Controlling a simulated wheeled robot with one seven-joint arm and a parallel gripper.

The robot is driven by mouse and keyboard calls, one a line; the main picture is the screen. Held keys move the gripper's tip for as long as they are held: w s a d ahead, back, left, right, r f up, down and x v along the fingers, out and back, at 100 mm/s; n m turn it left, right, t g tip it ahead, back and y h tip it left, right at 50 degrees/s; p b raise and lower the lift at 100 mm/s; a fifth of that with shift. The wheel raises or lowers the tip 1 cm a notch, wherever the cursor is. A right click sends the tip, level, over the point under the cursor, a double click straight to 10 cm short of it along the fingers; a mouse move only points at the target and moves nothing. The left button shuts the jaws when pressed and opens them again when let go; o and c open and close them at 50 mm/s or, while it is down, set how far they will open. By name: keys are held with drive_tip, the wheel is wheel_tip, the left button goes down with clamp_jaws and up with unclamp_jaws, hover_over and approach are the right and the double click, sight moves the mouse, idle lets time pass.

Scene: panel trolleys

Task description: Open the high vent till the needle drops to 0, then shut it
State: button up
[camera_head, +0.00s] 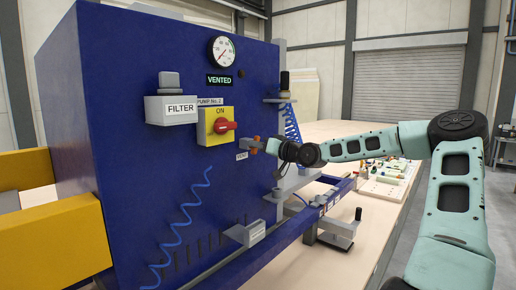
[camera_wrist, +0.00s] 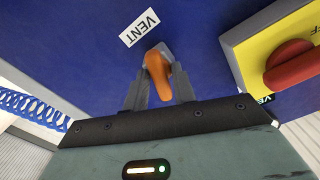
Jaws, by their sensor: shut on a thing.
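The vent has an orange handle (camera_head: 255,141) on the blue panel (camera_head: 130,120), beside a white VENT label (camera_head: 242,155). In the wrist view the orange handle (camera_wrist: 165,72) sits between the two fingers, with the VENT label (camera_wrist: 139,27) above it. My gripper (camera_head: 264,146) is shut on the handle; it also fills the lower wrist view (camera_wrist: 159,92). The round gauge (camera_head: 222,52) is at the panel's top; its needle is too small to read surely. A lit sign (camera_head: 220,79) below it reads VENTED in green.
A red knob (camera_head: 224,127) on a yellow plate marked ON is left of the vent; in the wrist view the red knob (camera_wrist: 292,66) is close on the right. A grey FILTER box (camera_head: 171,109) juts out farther left. Coiled blue hoses hang nearby.

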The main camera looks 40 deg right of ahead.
drive_tip(key=shift+n+b, duration=0.3)
drive_tip(key=shift+n, duration=0.7)
drive_tip(key=shift+n+b, duration=0.6)
drive_tip(key=shift+n, duration=0.7)
drive_tip(key=o, duration=1.1)
drive_tip(key=shift+c, duration=0.2)
drive_tip(key=shift+s, duration=0.1)
drive_tip(key=s+p, duration=0.1)
drive_tip(key=s, duration=0.1)
drive_tip(key=s+p, duration=0.1)
drive_tip(key=s, duration=0.2)
drive_tip(key=shift+s+d+p, duration=0.4)
